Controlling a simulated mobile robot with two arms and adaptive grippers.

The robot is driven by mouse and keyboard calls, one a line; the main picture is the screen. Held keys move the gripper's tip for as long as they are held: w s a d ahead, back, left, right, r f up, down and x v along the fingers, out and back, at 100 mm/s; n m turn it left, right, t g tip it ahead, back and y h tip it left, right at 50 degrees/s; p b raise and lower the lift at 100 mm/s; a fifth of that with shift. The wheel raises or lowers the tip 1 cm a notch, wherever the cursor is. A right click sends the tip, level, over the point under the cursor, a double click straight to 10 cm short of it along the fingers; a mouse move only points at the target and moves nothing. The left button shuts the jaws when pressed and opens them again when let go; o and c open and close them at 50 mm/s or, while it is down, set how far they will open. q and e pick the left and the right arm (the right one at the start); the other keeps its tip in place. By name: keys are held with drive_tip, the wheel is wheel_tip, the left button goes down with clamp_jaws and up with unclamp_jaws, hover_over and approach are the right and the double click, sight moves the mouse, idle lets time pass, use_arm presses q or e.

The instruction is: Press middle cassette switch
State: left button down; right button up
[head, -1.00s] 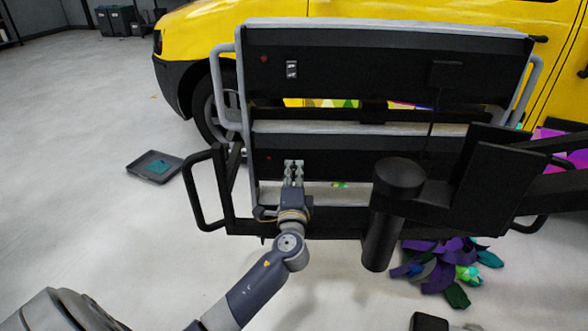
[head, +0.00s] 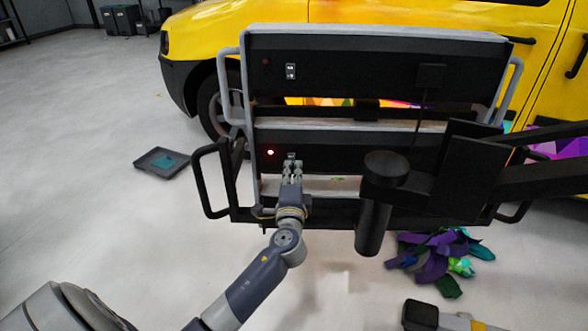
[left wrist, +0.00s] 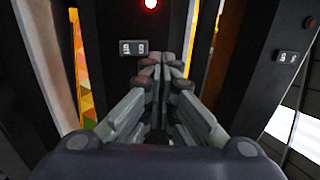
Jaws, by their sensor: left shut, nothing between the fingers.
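The heater frame carries black cassettes. The middle cassette (head: 335,152) is the lower of the two clear black panels in the head view; its red light (head: 270,152) is lit. Its small switch (head: 290,156) shows just above my left fingertips. In the left wrist view the switch (left wrist: 132,47) sits just left of and beyond the fingertips, below the bright red light (left wrist: 151,4). My left gripper (head: 292,168) is shut and empty, pointing at this panel; I cannot tell whether it touches. It also shows in the left wrist view (left wrist: 160,75).
The upper cassette (head: 360,72) has its own switch (head: 290,71) and a dim red light (head: 266,62). A black post (head: 374,215) stands right of my left gripper. A yellow van (head: 400,15) is behind. A tray (head: 162,161) and vinyl scraps (head: 435,262) lie on the floor.

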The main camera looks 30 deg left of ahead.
use_arm(q)
drive_tip(key=v, duration=0.8)
drive_tip(key=shift+r+p, duration=0.4)
drive_tip(key=shift+r, duration=0.45)
drive_tip(key=shift+s+a+f, duration=0.1)
drive_tip(key=shift+s, duration=0.05)
